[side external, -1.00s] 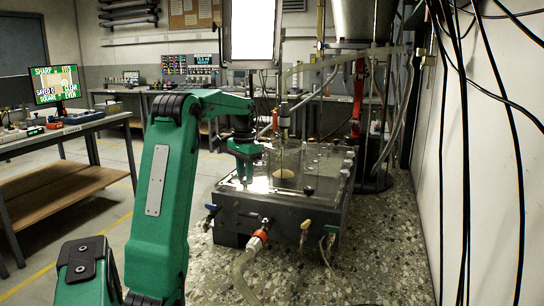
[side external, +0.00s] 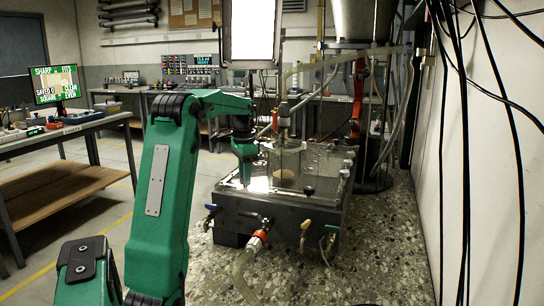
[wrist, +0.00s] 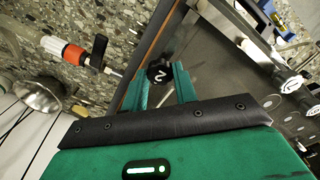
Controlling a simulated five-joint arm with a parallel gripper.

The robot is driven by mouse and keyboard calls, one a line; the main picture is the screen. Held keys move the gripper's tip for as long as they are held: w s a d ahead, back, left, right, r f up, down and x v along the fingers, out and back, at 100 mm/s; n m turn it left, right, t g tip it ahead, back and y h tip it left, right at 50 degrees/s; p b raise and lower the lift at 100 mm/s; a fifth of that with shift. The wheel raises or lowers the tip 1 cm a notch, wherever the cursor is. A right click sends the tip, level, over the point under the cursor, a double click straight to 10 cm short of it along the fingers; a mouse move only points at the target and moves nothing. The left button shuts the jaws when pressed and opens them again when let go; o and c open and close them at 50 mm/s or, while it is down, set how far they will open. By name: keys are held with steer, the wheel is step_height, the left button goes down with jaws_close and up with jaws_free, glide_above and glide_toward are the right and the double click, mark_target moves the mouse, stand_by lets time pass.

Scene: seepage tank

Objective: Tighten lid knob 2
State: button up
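Lid knob 2 is a black lobed knob (wrist: 158,72) with a white 2, turned in the wrist view. The two green fingers of my gripper (wrist: 161,85) stand on either side of it and appear to touch it. In the side view my gripper (side external: 245,174) points down at the near left part of the clear tank lid (side external: 314,178). There the fingers hide the knob. The lid lies on the grey tank (side external: 275,221). Another black knob (side external: 309,190) shows on the lid's near right.
A red and white hose fitting (wrist: 64,50) and valves stick out of the tank's front. A clear upright cylinder (side external: 285,160) and hoses rise from the lid. A metal hopper (side external: 360,20) hangs behind. Black cables (side external: 465,150) hang at right. The speckled bench (side external: 380,250) is clear at front right.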

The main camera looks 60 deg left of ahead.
steer(key=o, duration=0.4)
steer(key=shift+o, duration=0.2)
steer(key=shift+r, duration=0.15)
steer(key=shift+r, duration=3.75)
